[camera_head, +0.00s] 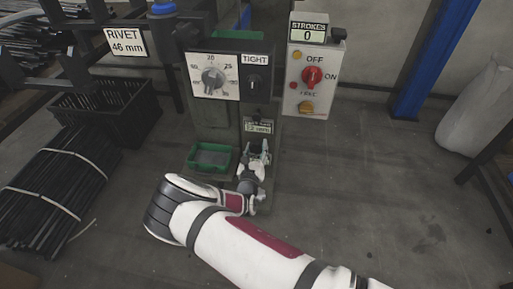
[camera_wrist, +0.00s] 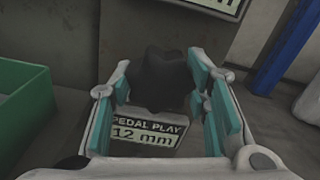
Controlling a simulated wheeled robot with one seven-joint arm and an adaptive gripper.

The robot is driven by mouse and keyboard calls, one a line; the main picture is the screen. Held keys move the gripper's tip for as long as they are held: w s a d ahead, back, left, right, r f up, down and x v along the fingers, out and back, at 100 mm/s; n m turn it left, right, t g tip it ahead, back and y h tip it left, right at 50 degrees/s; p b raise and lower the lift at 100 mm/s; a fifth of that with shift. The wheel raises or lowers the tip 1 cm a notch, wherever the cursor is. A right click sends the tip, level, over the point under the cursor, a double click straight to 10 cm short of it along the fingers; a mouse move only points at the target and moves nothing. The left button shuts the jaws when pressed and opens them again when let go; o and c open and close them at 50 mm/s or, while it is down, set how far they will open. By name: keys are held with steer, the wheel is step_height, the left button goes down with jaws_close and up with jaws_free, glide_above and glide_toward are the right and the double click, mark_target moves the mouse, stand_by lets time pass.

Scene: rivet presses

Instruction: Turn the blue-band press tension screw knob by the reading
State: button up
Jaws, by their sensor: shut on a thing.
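A black lobed knob (camera_wrist: 160,80) is between my gripper's pale teal finger pads in the wrist view, with a plate reading PEDAL PLAY 12 mm (camera_wrist: 148,132) just below it there. My gripper (camera_head: 258,150) is shut on this knob, low on the front of the grey-green press (camera_head: 208,117). In the head view the fingers are just below the plate (camera_head: 258,127), and I cannot make out the held knob clearly. Above is a white dial (camera_head: 212,80) with numbers, beside a black panel marked TIGHT (camera_head: 254,60). I cannot make out a blue band on this press.
A green tray (camera_head: 191,157) sits left of my gripper. A control box (camera_head: 307,75) with a STROKES 0 counter (camera_head: 307,32) and red switch is at upper right. A black crate (camera_head: 105,112) and bundled rods (camera_head: 55,185) lie left.

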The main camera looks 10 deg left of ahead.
steer(key=m+p, duration=0.4)
steer(key=shift+r+m, duration=0.15)
steer(key=shift+m, duration=0.15)
steer(key=m+p, duration=0.4)
steer(key=m, duration=0.2)
steer(key=shift+d, duration=0.1)
steer(key=m+p, duration=0.2)
steer(key=m, duration=0.3)
steer(key=shift+m+p, duration=0.35)
steer(key=shift+m, duration=0.05)
steer(key=m, duration=0.1)
steer(key=m+p, duration=0.1)
steer(key=m, duration=0.1)
steer(key=m+p, duration=0.1)
steer(key=m, duration=0.1)
steer(key=shift+f, duration=0.3)
steer(key=shift+m, duration=0.4)
steer(key=o, duration=1.2)
steer(key=shift+c, duration=0.2)
steer(key=shift+s, duration=0.1)
